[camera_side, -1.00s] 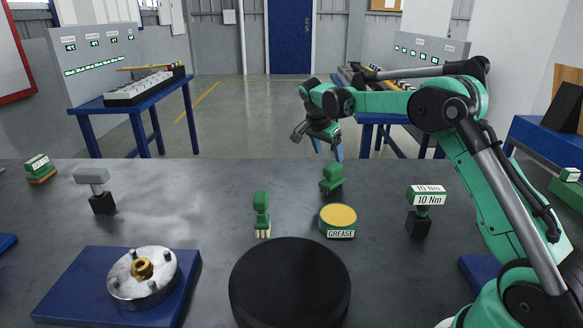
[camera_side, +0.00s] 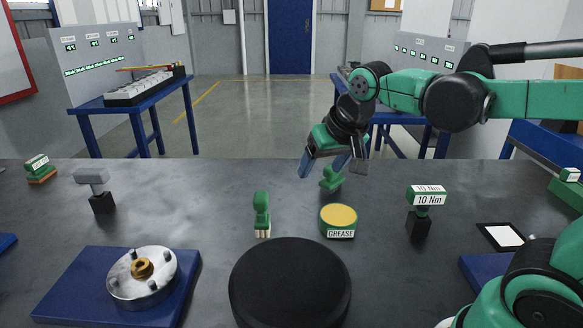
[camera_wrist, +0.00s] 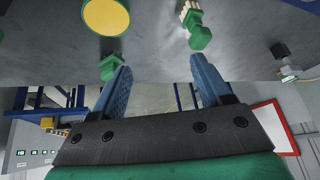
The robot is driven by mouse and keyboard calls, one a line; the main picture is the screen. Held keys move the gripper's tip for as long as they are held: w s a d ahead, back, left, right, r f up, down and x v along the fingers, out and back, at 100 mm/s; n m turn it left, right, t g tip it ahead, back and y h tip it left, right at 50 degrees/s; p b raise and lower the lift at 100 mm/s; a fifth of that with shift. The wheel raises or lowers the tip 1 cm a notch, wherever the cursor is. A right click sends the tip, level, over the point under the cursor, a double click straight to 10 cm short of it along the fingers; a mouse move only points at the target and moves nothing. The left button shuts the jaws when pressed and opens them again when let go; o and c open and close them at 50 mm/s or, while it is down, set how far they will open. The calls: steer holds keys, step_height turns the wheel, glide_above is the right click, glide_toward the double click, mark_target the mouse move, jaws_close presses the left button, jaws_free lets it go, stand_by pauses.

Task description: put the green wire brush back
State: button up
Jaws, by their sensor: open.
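Two small green-handled tools are on the table. One, a brush (camera_side: 262,213) with pale bristles, stands left of the grease tin; in the wrist view it (camera_wrist: 199,36) lies ahead of the right finger. The other green tool (camera_side: 330,181) stands behind the tin, partly hidden by my gripper; its bristles, if any, cannot be made out. My gripper (camera_side: 328,168) is open and empty, pointing down close to this second tool. In the wrist view, that tool (camera_wrist: 107,67) appears just left of the left fingertip, outside the gap between the fingers.
The yellow-topped grease tin (camera_side: 338,221) and a black round disc (camera_side: 290,283) are in front.

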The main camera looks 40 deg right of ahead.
steer(key=s+a+f+n+t+y, duration=0.1)
steer(key=s+a+f+n, duration=0.2)
steer(key=s+n, duration=0.1)
steer(key=shift+s+a+f+t, duration=0.25)
steer(key=shift+s+f+t, duration=0.05)
steer(key=shift+s+f, duration=0.15)
